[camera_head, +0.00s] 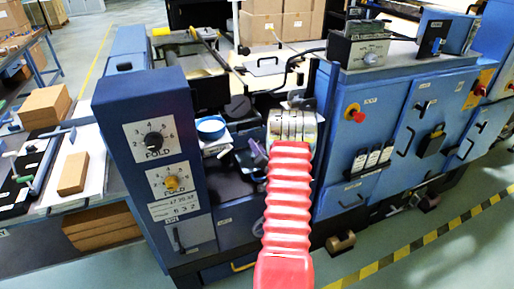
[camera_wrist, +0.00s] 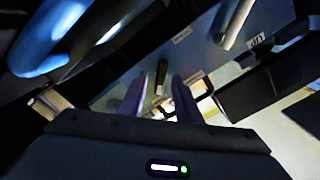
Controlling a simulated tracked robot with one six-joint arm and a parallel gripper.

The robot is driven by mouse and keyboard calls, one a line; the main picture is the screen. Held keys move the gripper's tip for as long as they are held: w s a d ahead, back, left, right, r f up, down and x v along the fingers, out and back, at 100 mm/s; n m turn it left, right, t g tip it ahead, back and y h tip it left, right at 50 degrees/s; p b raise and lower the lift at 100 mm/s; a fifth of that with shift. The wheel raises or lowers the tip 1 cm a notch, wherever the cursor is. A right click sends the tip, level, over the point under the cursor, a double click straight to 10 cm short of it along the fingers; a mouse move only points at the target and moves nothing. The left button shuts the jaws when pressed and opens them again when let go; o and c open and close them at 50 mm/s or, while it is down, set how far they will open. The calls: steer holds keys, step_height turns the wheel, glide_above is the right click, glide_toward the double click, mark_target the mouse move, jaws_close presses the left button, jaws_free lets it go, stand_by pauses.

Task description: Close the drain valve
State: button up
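My gripper (camera_wrist: 160,105) shows in the wrist view as two purplish fingers, apart, with nothing visibly held between them. A short dark handle (camera_wrist: 161,77) on a blue-grey panel appears between and beyond the fingertips. It may be the drain valve's lever, but I cannot read a label that says so. I cannot tell its distance from the fingers. In the head view my red arm reaches into the middle of the blue machine, and it hides much of the area around the gripper. No drain valve can be made out for certain there.
A blue cylinder (camera_wrist: 50,35) and a metal rod (camera_wrist: 238,22) lie close around the gripper. The left column (camera_head: 155,170) carries two dials. The right cabinet has a red button (camera_head: 354,113) and several handles. Kraft blocks (camera_head: 73,173) lie at left.

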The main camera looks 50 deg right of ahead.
jaws_close()
stand_by(0.3)
steer(key=shift+n, duration=0.4)
steer(key=n, duration=1.7)
steer(key=shift+w+a, duration=0.1)
steer(key=shift+a, duration=0.2)
stand_by(0.4)
jaws_free()
